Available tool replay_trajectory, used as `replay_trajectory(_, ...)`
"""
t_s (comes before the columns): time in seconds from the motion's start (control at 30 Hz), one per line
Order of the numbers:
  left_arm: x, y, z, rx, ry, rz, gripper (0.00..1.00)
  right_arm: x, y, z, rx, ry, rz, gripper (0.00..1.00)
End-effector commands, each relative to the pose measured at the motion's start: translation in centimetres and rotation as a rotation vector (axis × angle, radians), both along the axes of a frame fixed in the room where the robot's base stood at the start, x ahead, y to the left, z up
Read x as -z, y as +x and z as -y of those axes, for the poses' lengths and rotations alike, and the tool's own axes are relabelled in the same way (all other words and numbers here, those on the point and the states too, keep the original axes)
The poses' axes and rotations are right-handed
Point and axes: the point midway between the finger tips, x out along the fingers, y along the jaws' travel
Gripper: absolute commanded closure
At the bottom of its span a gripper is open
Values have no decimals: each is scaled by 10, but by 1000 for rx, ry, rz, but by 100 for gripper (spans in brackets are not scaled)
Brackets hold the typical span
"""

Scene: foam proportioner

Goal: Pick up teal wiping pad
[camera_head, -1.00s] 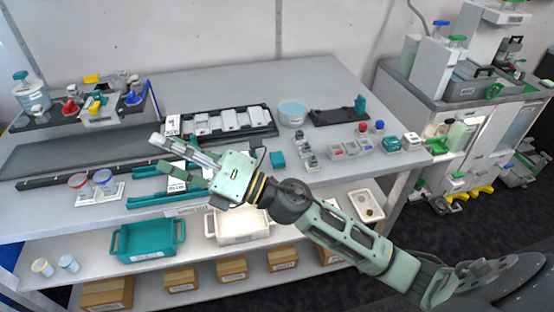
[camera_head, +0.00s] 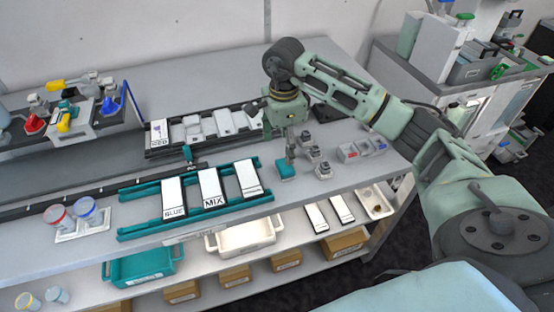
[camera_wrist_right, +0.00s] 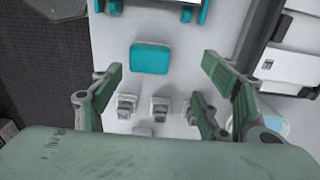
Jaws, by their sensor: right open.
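The teal wiping pad (camera_head: 287,170) is a small rounded block lying on the grey workbench, right of the teal rack. My right gripper (camera_head: 290,152) points down above it, beside the small grey fittings. In the right wrist view the pad (camera_wrist_right: 151,58) shows whole and uncovered, between and a little beyond the spread fingertips (camera_wrist_right: 160,68). The right gripper is open and empty; I cannot tell its exact height above the pad. My left gripper does not show.
Several small grey fittings (camera_wrist_right: 160,108) stand close to the pad. The teal rack (camera_head: 195,196) with labelled white plates lies left of it. A grey tray with coloured items (camera_head: 362,150) stands to the right. The bench's front edge runs nearby.

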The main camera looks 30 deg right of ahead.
Motion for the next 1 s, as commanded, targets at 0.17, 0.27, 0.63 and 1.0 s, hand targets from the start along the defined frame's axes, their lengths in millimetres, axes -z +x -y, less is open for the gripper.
replay_trajectory(0.17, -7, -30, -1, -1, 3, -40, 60, 19, -2, -1, 0, 3, -4, 31)
replay_trajectory(0.27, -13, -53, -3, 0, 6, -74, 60, 29, -4, -2, -1, 4, -5, 31)
replay_trajectory(0.63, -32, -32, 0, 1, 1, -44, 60, 72, -7, -1, -1, 5, -1, 31)
replay_trajectory(1.0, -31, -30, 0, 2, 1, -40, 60, 72, -7, -2, -1, 6, 0, 46)
